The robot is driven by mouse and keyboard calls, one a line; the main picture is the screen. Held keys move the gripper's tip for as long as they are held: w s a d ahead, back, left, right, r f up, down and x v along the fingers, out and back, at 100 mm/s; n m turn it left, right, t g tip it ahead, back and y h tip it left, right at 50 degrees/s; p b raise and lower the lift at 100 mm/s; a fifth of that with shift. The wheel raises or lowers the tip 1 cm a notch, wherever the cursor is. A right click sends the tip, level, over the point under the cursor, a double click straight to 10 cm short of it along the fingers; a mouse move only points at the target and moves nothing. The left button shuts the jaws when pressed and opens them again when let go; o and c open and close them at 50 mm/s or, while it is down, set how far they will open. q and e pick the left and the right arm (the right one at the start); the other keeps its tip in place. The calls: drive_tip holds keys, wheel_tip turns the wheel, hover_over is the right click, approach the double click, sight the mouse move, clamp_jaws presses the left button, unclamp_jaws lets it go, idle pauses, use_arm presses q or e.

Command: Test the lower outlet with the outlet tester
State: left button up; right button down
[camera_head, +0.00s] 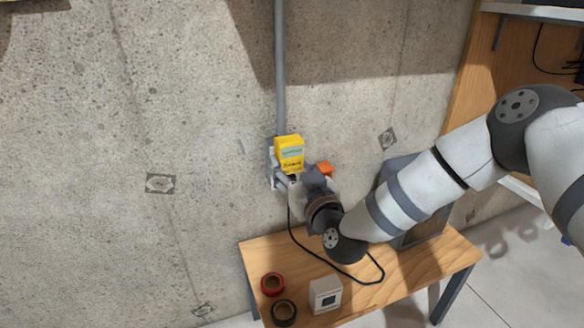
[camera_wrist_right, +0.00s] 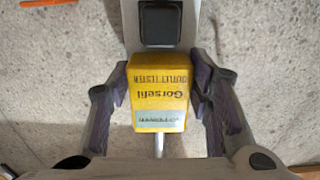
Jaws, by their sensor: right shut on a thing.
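The yellow outlet tester (camera_head: 289,152) is in my right gripper (camera_head: 297,174), close to the concrete wall. In the wrist view my right gripper (camera_wrist_right: 160,100) has a finger on each side of the tester (camera_wrist_right: 157,85), and its lettering is upside down. The grey outlet box (camera_head: 272,168) is on the wall behind the tester, mostly hidden. In the wrist view one dark square outlet (camera_wrist_right: 160,22) shows on the box, beyond the tester's top edge. My left gripper is not in view.
A grey conduit (camera_head: 280,70) runs up from the box. An orange object (camera_head: 325,169) is right of the gripper. The wooden bench (camera_head: 455,252) below holds a red tape roll (camera_head: 272,284), a black tape roll (camera_head: 284,313), a white box (camera_head: 325,294) and a black cable (camera_head: 313,254).

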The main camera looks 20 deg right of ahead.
idle(0.4)
drive_tip(key=shift+w, duration=0.1)
idle(0.3)
drive_tip(key=c, duration=0.7)
unclamp_jaws()
drive_tip(key=shift+c, duration=0.2)
